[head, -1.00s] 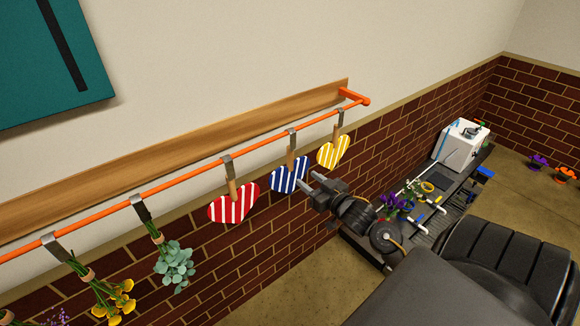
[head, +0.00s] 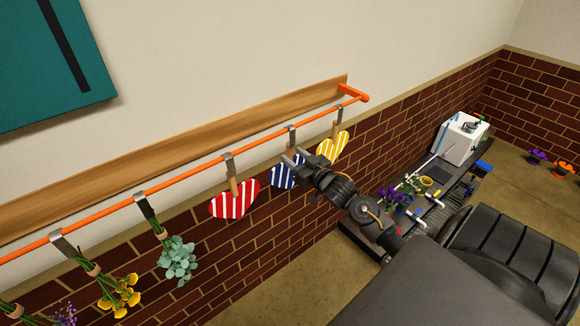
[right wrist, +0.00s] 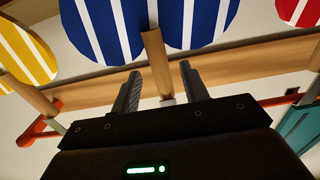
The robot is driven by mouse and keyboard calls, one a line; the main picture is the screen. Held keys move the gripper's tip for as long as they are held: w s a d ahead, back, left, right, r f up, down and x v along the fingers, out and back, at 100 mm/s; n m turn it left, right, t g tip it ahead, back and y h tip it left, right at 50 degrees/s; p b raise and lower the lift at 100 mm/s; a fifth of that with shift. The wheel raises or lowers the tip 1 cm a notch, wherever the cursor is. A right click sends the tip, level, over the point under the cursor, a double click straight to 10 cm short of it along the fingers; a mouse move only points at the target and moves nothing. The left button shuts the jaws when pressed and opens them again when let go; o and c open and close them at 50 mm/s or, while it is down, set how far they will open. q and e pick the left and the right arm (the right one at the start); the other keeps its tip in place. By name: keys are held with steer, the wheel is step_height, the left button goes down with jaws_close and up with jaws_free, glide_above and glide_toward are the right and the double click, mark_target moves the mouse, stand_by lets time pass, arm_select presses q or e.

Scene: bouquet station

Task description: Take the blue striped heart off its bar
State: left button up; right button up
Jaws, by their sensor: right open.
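The blue striped heart (head: 282,176) hangs by its wooden stick from a metal clip (head: 291,139) on the orange bar (head: 190,179). My right gripper (head: 292,157) is at the heart's upper right and covers part of it in the head view. In the right wrist view the blue heart (right wrist: 180,18) fills the top. Its wooden stick (right wrist: 155,60) shows between the two spread fingers of the right gripper (right wrist: 158,72). The fingers are open and a gap shows on each side of the stick. My left gripper is not in view.
The red striped heart (head: 234,200) hangs to the left and the yellow striped heart (head: 332,146) close to the right. Flower bunches, including yellow flowers (head: 120,292), hang further left. A wooden board (head: 170,156) runs along the wall behind the bar.

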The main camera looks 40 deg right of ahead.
mark_target(292, 155)
steer(key=w+p, duration=0.1)
steer(key=w, duration=0.3)
steer(key=shift+w+r, duration=0.1)
steer(key=shift+w, duration=0.1)
steer(key=shift+s, duration=0.1)
steer(key=shift+c, duration=0.5)
jaws_close()
